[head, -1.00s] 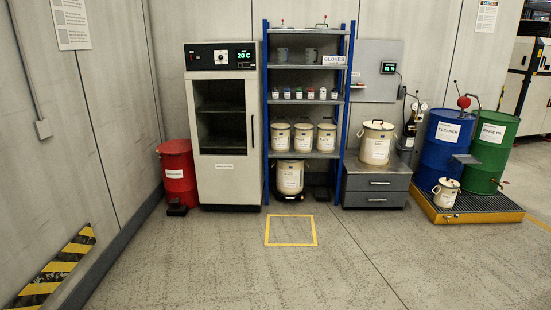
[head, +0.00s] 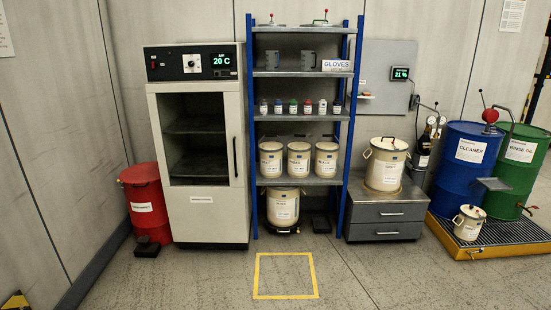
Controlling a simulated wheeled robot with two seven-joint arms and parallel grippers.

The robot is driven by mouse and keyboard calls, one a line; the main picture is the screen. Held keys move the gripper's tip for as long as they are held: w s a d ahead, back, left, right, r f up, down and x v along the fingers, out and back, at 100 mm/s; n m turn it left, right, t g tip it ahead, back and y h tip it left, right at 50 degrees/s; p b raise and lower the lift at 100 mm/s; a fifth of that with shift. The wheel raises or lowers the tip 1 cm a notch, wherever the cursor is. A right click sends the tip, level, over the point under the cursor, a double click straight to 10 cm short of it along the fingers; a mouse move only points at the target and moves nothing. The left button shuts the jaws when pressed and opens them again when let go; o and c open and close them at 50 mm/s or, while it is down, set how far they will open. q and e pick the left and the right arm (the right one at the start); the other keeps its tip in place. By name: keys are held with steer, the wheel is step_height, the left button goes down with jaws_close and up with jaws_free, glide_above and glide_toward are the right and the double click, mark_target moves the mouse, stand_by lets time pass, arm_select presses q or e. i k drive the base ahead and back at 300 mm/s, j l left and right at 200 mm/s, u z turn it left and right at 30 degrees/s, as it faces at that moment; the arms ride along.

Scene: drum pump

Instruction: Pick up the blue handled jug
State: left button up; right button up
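No jug with a clearly blue handle shows in the head view. Two grey jug-like vessels stand on the second shelf from the top, a left jug (head: 271,60) and a right jug (head: 307,60). They are too small for me to tell a handle colour. The blue-framed shelf rack (head: 358,95) holds them, beside the sign reading GLOVES (head: 337,65). Neither of my grippers is in view.
A beige oven (head: 203,215) and red bin (head: 146,200) stand left of the rack. A grey drawer cabinet (head: 387,222) bears a beige pot (head: 386,163). A blue drum (head: 467,165) and green drum (head: 522,165) stand right. The floor around the yellow square (head: 285,296) is clear.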

mark_target(271, 57)
steer(key=i+z, duration=0.15)
steer(key=i, duration=0.4)
steer(key=i+z, duration=0.2)
steer(key=i, duration=0.4)
steer(key=i+j+z, duration=0.15)
steer(key=i, duration=0.4)
steer(key=i+l, duration=0.15)
steer(key=i, duration=0.8)
steer(key=i+l+z, duration=0.1)
steer(key=i, duration=0.8)
